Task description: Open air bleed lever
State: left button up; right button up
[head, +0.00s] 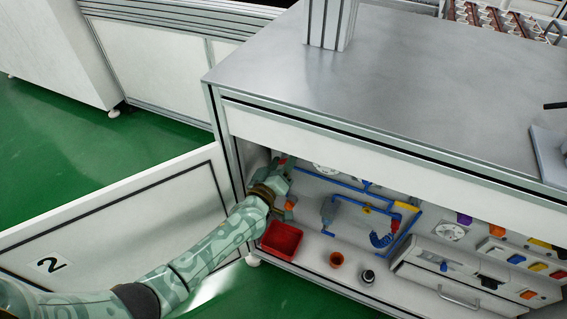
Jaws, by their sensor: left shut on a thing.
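My left arm reaches from the lower left into the open bay under the steel-topped bench. My left gripper (281,168) is at the bay's left end, close to the back panel. It is shut on a small red part, which appears to be the air bleed lever (283,160). The gripper hides most of it, so I cannot tell the lever's angle. A small orange part (290,204) shows just below the gripper. Blue air pipes (345,185) run along the panel to the right. My right gripper is not in view.
The bench top (400,80) overhangs the bay.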

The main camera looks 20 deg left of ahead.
pick_arm(q)
jog(key=n, duration=0.3)
jog(key=a+n, duration=0.1)
jog(key=n, duration=0.2)
jog(key=a+n, duration=0.1)
jog(key=n, duration=0.3)
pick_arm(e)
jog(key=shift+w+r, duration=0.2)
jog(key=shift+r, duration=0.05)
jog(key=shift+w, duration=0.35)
pick_arm(q)
jog(key=o, duration=1)
